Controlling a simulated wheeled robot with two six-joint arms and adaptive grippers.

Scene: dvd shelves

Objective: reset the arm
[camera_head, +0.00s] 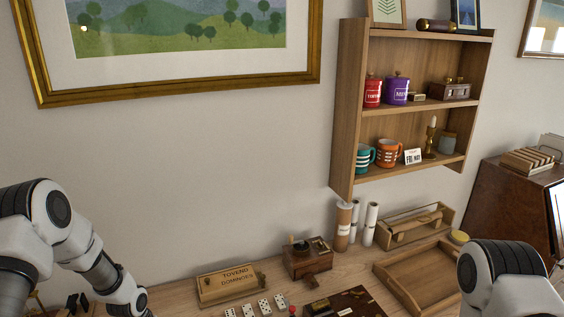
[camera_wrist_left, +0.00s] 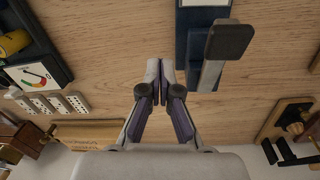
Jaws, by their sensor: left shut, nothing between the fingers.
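My left gripper (camera_wrist_left: 160,85) shows in the left wrist view above a wooden table (camera_wrist_left: 110,28). Its fingers are together with nothing between them. In the head view my left arm comes in at the lower left, and its gripper is outside the picture. Part of my right arm shows at the lower right, and its gripper is out of view. A dark blue item with a grey metal bar and a black end (camera_wrist_left: 228,40) lies beyond the fingertips, to the right in the wrist view. I cannot tell what it is.
A domino box (camera_head: 231,284), dominoes (camera_head: 264,307), a small wooden grinder-like box (camera_head: 307,258) and a wooden tray (camera_head: 412,283) stand on the table. A wall shelf (camera_head: 349,110) holds mugs and canisters. A framed picture (camera_head: 180,85) hangs left of it.

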